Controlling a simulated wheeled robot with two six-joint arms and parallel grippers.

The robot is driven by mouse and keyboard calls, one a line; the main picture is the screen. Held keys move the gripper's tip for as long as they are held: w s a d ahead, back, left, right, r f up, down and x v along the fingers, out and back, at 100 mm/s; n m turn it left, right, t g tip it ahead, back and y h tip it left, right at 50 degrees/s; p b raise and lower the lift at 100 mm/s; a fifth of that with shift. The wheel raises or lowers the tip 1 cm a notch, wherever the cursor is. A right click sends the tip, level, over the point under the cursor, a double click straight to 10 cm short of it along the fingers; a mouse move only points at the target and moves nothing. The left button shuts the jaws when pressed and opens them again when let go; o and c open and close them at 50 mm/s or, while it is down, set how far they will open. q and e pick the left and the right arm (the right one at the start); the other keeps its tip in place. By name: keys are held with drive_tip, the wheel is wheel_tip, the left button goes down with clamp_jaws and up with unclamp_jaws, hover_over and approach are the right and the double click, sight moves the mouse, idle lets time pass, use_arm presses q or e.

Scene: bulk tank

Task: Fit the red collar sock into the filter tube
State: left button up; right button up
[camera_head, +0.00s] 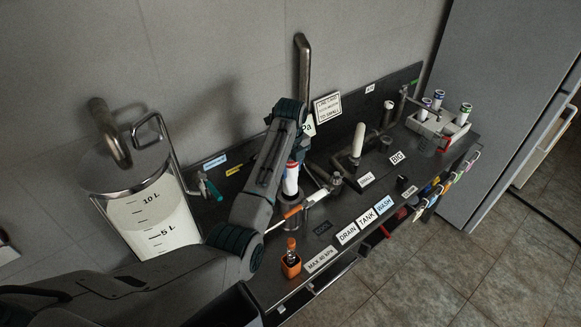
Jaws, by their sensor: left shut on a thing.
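The red collar sock (291,180) is a white upright cylinder with a red band near its top, in the middle of the head view. My left gripper (297,158) comes down from above and is shut on its upper end; my own arm hides most of the fingers. A dark metal tube (290,213), which looks like the filter tube, stands directly below the sock. The sock's lower end meets the tube's mouth in the picture, but I cannot tell how far in it is. My right gripper is not in view.
A rack (438,128) with blue and green collared cylinders stands at the back right. A glass tank (158,225) of white liquid is at left. An orange-handled part (291,262) sits near the front edge. A pale cylinder (358,141) stands right of the sock.

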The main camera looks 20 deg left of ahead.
sight(291, 188)
use_arm(q)
drive_tip(key=shift+f, duration=1)
drive_tip(key=shift+f+b, duration=0.65)
drive_tip(key=shift+f, duration=0.7)
drive_tip(key=shift+f+b, duration=0.8)
drive_tip(key=shift+f, duration=1.5)
drive_tip(key=o, duration=1.1)
